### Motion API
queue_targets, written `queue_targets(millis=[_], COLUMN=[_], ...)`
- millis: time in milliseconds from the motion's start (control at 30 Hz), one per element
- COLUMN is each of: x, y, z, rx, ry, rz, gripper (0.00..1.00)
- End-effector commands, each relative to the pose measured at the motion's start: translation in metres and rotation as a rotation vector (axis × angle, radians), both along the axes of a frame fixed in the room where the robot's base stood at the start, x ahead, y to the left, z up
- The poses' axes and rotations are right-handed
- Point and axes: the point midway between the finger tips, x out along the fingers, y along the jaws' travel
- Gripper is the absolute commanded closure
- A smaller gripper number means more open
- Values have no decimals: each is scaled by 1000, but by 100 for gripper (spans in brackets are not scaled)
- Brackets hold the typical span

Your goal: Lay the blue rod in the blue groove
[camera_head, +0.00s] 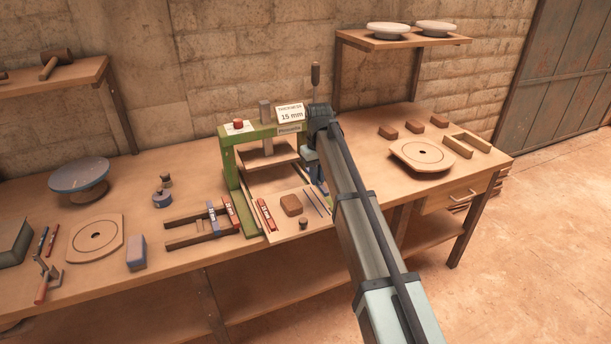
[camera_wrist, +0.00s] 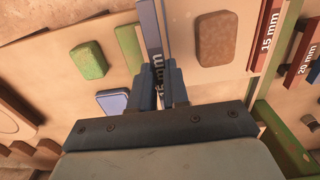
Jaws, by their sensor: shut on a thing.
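My gripper (camera_wrist: 163,74) is shut on the blue rod (camera_wrist: 152,36), whose label is partly covered by the fingers. The rod points away from the fingers, above the pale board. In the head view my arm hides most of my gripper and the rod. Two thin blue lines of the blue groove (camera_head: 313,203) show on the board (camera_head: 284,232), to the right of a brown clay lump (camera_head: 291,205). In the wrist view a thin line runs close along the rod's right side; I cannot tell whether the rod touches the board.
A red rod (camera_head: 266,215) lies along the board's left side. The green press frame (camera_head: 228,165) stands close behind and left. A wooden rack (camera_head: 185,241) with a blue and a red rod is farther left. Several small blocks, including a green one (camera_wrist: 88,60), lie near the board.

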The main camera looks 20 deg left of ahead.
Motion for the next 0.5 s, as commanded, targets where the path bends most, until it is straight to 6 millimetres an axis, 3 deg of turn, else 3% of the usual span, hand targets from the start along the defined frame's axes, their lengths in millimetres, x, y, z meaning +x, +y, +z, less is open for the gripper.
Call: queue_targets(millis=[500], x=[0], y=[0], z=[-34], rx=[-1], ry=[1], rz=[0], gripper=[100])
